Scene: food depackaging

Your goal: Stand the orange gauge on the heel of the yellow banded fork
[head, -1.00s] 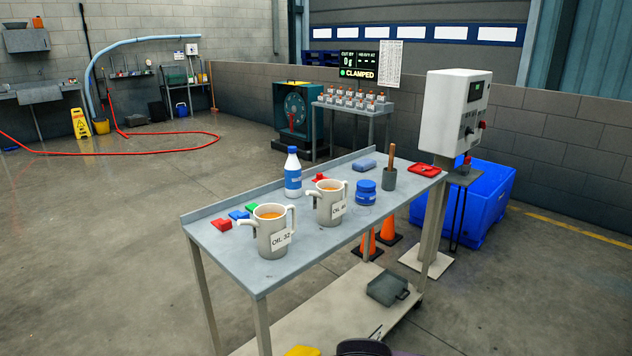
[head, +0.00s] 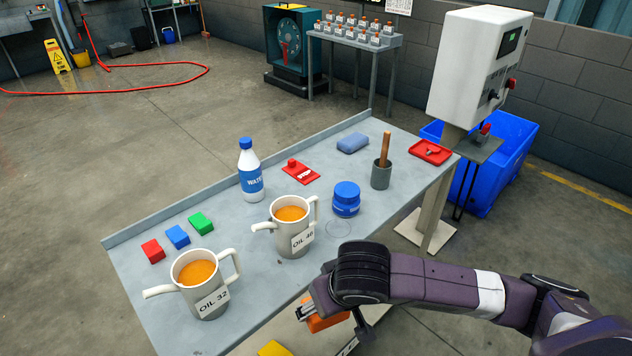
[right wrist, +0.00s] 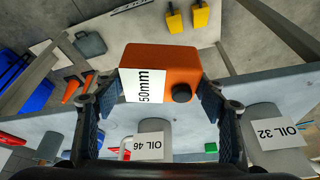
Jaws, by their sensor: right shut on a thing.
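The orange gauge (head: 326,322) is a block with a white label; in the right wrist view (right wrist: 180,72) the label reads "50mm" and a black knob shows. My right gripper (head: 310,312) is shut on it, with a finger at each side of the block (right wrist: 157,84). It holds the gauge near the bench's front edge. A yellow piece (head: 275,349) shows low at the head view's bottom edge. In the right wrist view two yellow pieces (right wrist: 174,22) (right wrist: 200,14) stand beyond the gauge; I cannot tell which has a band. My left gripper is not in view.
On the bench (head: 215,225) stand the OIL 32 jug (head: 207,290), OIL 46 jug (head: 294,228), water bottle (head: 250,172), blue jar (head: 346,199) and mortar (head: 381,174). A white control box (head: 470,65) stands beyond the bench's right end.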

